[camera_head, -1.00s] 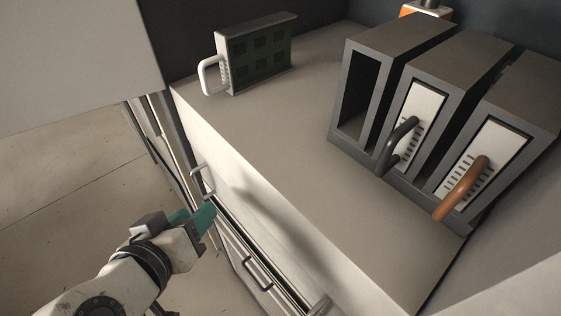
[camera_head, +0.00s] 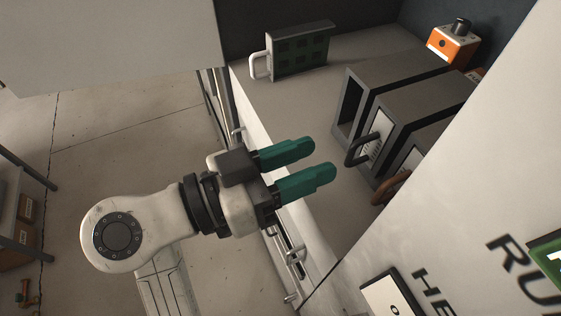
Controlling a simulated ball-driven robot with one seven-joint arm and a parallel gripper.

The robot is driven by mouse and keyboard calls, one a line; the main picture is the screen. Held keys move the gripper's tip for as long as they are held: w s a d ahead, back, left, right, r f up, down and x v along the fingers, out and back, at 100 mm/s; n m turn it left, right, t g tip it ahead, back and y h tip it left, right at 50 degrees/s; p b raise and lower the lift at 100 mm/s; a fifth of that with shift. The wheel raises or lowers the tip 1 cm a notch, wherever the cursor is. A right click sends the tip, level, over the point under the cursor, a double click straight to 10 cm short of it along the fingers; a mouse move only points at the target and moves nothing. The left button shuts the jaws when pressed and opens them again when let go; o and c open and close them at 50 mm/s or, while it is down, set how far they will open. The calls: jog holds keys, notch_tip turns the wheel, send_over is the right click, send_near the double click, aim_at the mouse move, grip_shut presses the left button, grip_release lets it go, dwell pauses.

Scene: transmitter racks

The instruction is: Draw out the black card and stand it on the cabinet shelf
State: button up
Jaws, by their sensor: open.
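The black card (camera_head: 376,141), with a white slotted faceplate and a black loop handle, sits in the middle slot of the rack (camera_head: 350,97) at the right. Only its face and handle show; its body is hidden in the slot. My gripper (camera_head: 322,157) has two teal fingers, spread apart and empty. It is left of the black handle and points toward it, with a gap between. The pale top of the cabinet (camera_head: 290,112) bears the rack. I cannot tell which surface is the cabinet shelf.
A green card with a white handle (camera_head: 300,50) stands upright at the back of the cabinet top. The rack's nearest slot on the left is empty. A card with a copper handle (camera_head: 390,188) is partly hidden by a white lettered panel (camera_head: 480,220). An orange box (camera_head: 453,45) stands behind.

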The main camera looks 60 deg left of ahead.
aim_at(351, 145)
jog(key=w, duration=0.3)
jog(key=w+p, duration=0.1)
jog(key=w, duration=0.3)
jog(key=shift+d+p, duration=0.2)
jog(key=shift+p, duration=0.1)
jog(key=shift+s, duration=0.1)
grip_shut()
